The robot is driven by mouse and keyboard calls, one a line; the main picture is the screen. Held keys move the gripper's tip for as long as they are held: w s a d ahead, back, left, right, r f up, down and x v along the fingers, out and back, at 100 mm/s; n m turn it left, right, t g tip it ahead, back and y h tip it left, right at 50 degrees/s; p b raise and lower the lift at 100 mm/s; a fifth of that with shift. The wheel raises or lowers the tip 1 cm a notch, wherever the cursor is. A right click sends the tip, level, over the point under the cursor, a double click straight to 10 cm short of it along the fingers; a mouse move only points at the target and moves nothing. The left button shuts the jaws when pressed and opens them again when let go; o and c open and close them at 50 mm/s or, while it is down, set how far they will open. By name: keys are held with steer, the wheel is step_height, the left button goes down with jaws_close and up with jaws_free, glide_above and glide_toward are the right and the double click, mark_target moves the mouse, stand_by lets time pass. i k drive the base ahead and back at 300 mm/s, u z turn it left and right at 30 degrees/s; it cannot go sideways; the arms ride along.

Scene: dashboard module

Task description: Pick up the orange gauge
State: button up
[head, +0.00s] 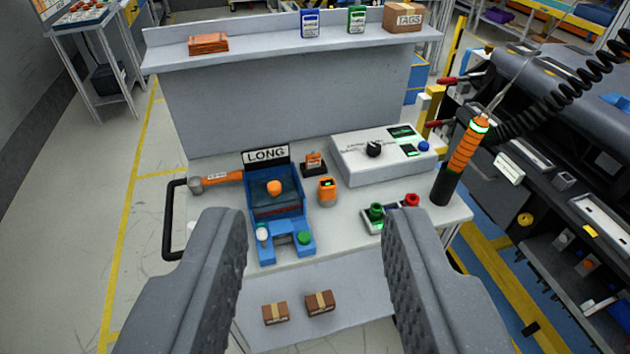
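A small orange device with a dark display (327,190), which looks like the gauge, stands on the cart's light grey worktop (345,232), just right of the blue fixture. A smaller orange piece (314,159) sits in a black holder behind it; I cannot tell whether that is a gauge too. My gripper (316,214) is open and empty. Its two grey fingers stand wide apart in the foreground, on either side of the device in the picture and nearer to the camera. Nothing hides the device.
Close left is the blue fixture (267,222) marked LONG, with an orange-handled hammer (215,181) beyond. A white control box (378,158) stands behind right. Two boxes (319,302) lie on the lower shelf.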

mark_target(327, 195)
steer(key=i, duration=0.85)
steer(key=z, duration=0.05)
